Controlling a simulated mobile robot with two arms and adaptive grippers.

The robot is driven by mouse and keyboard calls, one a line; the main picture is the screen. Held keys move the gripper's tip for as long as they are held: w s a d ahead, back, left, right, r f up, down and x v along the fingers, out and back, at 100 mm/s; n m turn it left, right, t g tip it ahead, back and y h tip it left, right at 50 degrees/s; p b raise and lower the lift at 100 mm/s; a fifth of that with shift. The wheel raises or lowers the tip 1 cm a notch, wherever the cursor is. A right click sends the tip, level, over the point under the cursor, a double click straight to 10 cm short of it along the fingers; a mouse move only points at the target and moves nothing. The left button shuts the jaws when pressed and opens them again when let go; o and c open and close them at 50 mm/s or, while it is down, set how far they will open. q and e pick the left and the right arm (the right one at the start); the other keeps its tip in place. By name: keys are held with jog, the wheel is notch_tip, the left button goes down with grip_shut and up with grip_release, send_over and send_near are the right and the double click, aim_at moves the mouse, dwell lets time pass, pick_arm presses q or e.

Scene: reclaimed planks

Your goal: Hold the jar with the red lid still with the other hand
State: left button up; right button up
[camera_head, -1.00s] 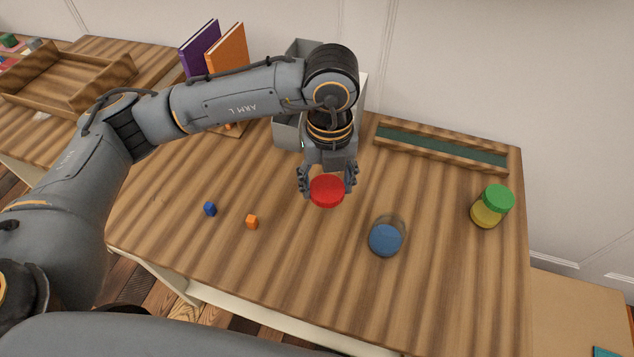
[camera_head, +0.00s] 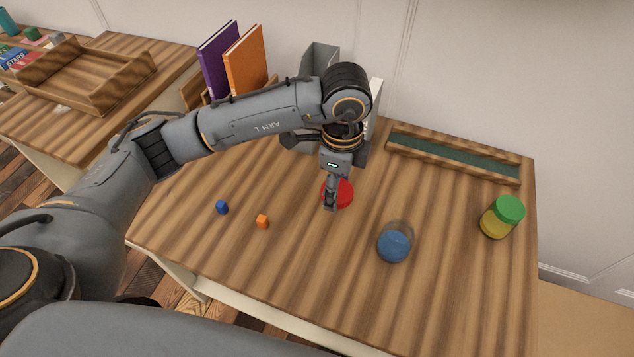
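A red lid (camera_head: 346,196) shows near the middle of the table, partly covered by my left gripper. I see no jar body under it, so I cannot tell what it rests on. My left gripper (camera_head: 332,195) points down right at the lid, with one finger in front of it. The other finger is hidden, so I cannot tell whether the gripper is closed on the lid. My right gripper is out of view.
A clear jar with blue contents (camera_head: 394,245) stands right of the lid, and a green-lidded yellow jar (camera_head: 503,216) near the right edge. A blue cube (camera_head: 222,207) and orange cube (camera_head: 262,222) lie left. A wooden trough (camera_head: 452,157) is behind. The front table is clear.

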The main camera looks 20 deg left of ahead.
pick_arm(q)
jog(key=w+a+f, duration=0.2)
jog(key=w+a, duration=0.1)
jog(key=a, duration=0.1)
jog(key=p, duration=0.1)
send_over(312, 193)
jog(key=f, duration=0.5)
jog(key=shift+s+d+f, duration=0.1)
jog(key=shift+s+d, duration=0.05)
jog(key=shift+d, duration=0.1)
jog(key=f, duration=0.1)
jog(key=f+p, duration=0.1)
jog(key=f, duration=0.1)
jog(key=shift+a, duration=0.3)
jog(key=shift+w+f, duration=0.2)
jog(key=shift+f, duration=0.3)
jog(key=shift+f, duration=0.1)
jog(key=o, duration=1.3)
